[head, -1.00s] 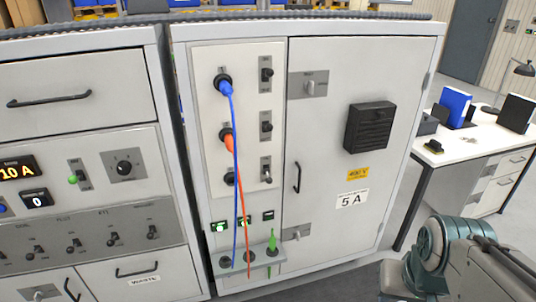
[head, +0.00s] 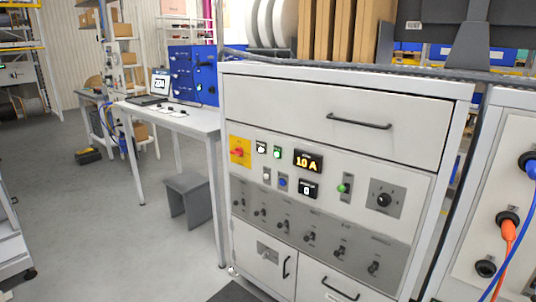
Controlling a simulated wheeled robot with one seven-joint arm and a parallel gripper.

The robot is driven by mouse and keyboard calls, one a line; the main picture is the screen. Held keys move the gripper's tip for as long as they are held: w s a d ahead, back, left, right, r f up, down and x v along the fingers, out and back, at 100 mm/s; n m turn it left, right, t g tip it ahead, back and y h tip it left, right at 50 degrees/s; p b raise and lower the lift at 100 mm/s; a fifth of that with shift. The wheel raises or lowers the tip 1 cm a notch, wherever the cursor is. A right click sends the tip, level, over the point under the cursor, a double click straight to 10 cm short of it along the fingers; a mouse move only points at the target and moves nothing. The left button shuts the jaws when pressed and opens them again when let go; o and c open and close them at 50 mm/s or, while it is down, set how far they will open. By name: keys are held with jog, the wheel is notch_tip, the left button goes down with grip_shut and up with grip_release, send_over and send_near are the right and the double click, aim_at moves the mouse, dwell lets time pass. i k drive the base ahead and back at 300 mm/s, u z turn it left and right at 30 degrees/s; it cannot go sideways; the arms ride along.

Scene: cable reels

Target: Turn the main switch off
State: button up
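The likely main switch (head: 240,151) is a red rotary handle on a yellow plate, at the upper left of the grey cabinet's (head: 385,108) front panel. Its handle looks tilted; I cannot read its marked position. To its right are small indicators, an orange display (head: 308,160) reading 10 A and a counter (head: 308,189) showing 0. A green-lit switch (head: 345,187) and a black rotary knob (head: 384,200) sit further right. My gripper is not in view.
A row of toggle switches (head: 310,237) runs below the panel. A second cabinet (head: 480,240) with blue and orange cables stands at right. A grey stool (head: 188,200) and a white table (head: 180,122) stand left. Open floor (head: 110,235) lies at front left.

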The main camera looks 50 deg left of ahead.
aim_at(239, 151)
jog(key=i, duration=0.65)
jog(key=u, duration=3.05)
jog(key=i, duration=1)
jog(key=u, duration=0.3)
jog(key=i, duration=1.5)
jog(key=z, duration=0.65)
